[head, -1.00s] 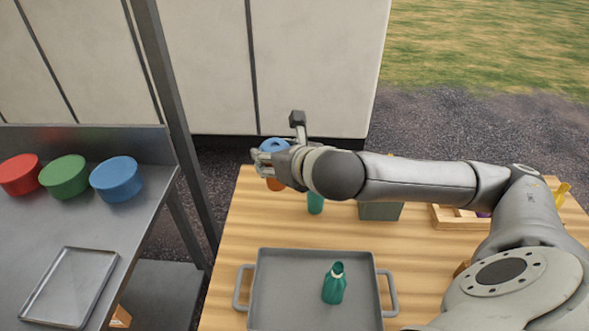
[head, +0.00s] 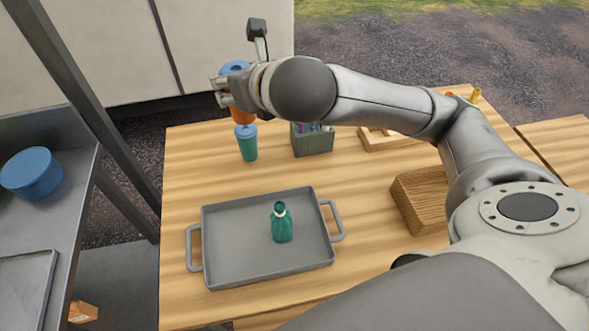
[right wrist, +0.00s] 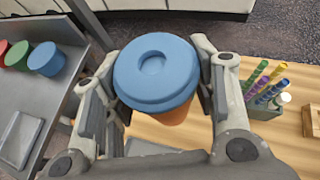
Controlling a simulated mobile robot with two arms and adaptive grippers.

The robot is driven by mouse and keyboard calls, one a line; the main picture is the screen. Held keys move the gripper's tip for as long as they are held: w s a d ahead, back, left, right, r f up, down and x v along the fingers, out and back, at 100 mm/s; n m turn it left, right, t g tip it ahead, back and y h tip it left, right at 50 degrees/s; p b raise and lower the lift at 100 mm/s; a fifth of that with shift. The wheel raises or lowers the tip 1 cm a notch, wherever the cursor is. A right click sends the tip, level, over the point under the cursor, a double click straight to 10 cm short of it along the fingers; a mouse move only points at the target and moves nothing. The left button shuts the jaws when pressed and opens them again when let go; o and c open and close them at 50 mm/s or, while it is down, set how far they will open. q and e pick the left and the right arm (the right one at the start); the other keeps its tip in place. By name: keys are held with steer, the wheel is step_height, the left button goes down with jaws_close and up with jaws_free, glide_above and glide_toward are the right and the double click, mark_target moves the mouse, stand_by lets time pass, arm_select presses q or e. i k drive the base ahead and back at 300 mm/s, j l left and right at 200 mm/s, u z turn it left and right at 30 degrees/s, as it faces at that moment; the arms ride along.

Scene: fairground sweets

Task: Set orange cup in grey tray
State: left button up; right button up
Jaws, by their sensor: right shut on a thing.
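The orange cup (head: 241,115) with a blue lid is held upright in my right gripper (head: 228,91), above the far left part of the table. In the right wrist view the blue lid (right wrist: 155,68) fills the space between the fingers, with the orange side (right wrist: 175,114) below it. The right gripper (right wrist: 158,80) is shut on the cup. The grey tray (head: 230,263) with two handles lies on the table, nearer than the cup. A teal bottle (head: 282,224) stands in the tray, right of its middle. My left gripper is not in view.
A teal cup (head: 247,145) with a blue lid stands behind the tray, below the held cup. A grey box of markers (head: 313,143), a wooden tray (head: 385,139) and a wicker-like box (head: 418,198) stand to the right. The tray's left half is clear.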

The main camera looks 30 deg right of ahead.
mark_target(248, 241)
steer(key=k+j+z, duration=0.2)
steer(key=j, duration=0.15)
steer(key=j+z, duration=0.15)
steer(key=j, duration=0.2)
steer(key=k+j+z, duration=0.4)
steer(key=j, duration=0.2)
steer(key=i+j, duration=0.05)
steer(key=i, duration=0.05)
